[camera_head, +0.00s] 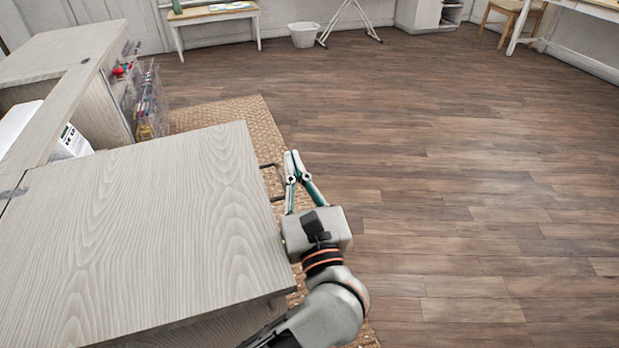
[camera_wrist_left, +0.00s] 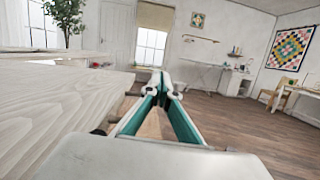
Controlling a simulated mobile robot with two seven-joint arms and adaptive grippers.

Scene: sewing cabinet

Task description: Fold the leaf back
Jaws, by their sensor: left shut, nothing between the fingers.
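The leaf (camera_head: 165,220) is a pale wood-grain panel lying out flat at the left of the head view; its pale top also shows in the left wrist view (camera_wrist_left: 60,105). A grey hinge (camera_head: 12,193) sits at its far left edge. A dark bar handle (camera_head: 272,178) sticks out from its right edge. My left gripper (camera_head: 293,156) is just right of that edge, by the handle, with its fingertips together and nothing held. It also shows in the left wrist view (camera_wrist_left: 161,82). Whether it touches the handle is unclear. My right gripper is out of view.
The cabinet body (camera_head: 60,58) stands at the upper left, with a clear rack of coloured sewing items (camera_head: 148,100) on its side. A woven rug (camera_head: 222,113) lies underneath. Open wooden floor (camera_head: 470,200) fills the right. A bench (camera_head: 215,14) and white bin (camera_head: 304,35) stand far back.

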